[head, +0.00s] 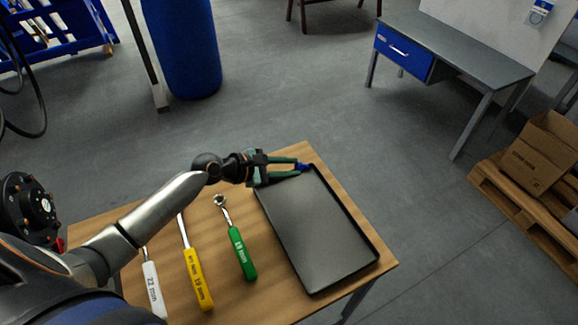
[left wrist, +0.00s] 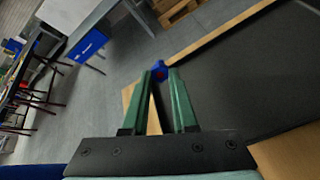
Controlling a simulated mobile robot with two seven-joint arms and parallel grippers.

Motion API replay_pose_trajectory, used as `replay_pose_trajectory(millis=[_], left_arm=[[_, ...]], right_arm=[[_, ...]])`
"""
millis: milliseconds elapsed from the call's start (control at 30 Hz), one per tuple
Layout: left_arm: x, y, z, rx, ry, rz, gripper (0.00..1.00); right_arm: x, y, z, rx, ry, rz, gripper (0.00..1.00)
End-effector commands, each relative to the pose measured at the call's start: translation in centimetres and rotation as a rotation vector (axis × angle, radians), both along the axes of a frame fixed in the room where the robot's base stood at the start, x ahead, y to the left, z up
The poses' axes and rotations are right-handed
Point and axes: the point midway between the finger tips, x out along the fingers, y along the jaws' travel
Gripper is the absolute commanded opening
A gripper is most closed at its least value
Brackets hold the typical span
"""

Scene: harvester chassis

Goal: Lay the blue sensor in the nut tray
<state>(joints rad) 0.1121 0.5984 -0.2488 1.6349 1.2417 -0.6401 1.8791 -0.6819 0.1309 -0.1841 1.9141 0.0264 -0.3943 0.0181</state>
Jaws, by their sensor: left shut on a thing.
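The blue sensor (head: 302,167) is a small blue piece at the tips of my left gripper (head: 298,165), over the far edge of the tray. My right gripper is not in view.
Left of the tray on the wooden table (head: 232,294) lie a green-handled wrench (head: 241,252), a yellow-handled wrench (head: 196,278) and a white-handled one (head: 152,288). A grey desk with a blue drawer (head: 403,52) and a cardboard box (head: 538,155) on a pallet stand apart, to the right.

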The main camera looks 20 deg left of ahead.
Motion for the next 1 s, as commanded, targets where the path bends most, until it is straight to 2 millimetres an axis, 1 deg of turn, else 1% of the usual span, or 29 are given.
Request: replay_pose_trajectory(millis=[133, 233, 300, 1000], left_arm=[[0.0, 0.0, 0.2, -0.002, 0.001, 0.000, 0.00], [-0.1, 0.0, 0.4, -0.003, 0.002, 0.000, 0.00], [-0.1, 0.0, -0.8, -0.001, 0.002, 0.000, 0.00], [-0.1, 0.1, -7.7, -0.003, 0.001, 0.001, 0.00]], right_arm=[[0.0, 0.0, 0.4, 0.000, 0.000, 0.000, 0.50], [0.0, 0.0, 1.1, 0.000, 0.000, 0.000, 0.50], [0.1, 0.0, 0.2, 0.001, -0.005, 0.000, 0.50], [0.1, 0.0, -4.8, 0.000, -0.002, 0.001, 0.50]])
